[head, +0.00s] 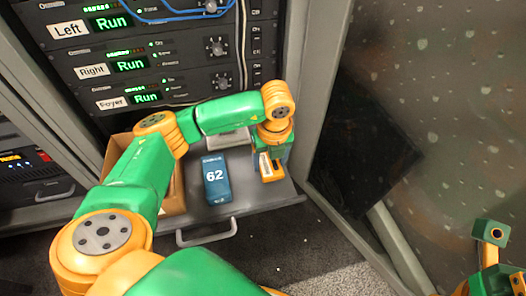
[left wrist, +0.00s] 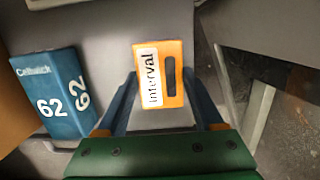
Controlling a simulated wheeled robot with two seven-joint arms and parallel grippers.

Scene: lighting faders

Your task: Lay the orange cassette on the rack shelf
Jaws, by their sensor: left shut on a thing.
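The orange cassette (head: 267,167) has a white label reading "Interval" and a dark slot, both clear in the left wrist view (left wrist: 172,62). My left gripper (head: 275,157) is shut on it, with a blue finger on each side in the left wrist view (left wrist: 158,92). The cassette is over the right part of the grey pull-out rack shelf (head: 244,198). I cannot tell whether it touches the shelf. My arm and gripper hide part of it in the head view.
A blue box marked 62 (head: 215,180) stands on the shelf left of the cassette. A cardboard box (head: 174,190) is farther left, partly behind my arm. Rack units (head: 190,55) are behind. An open rack door (head: 330,120) stands to the right.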

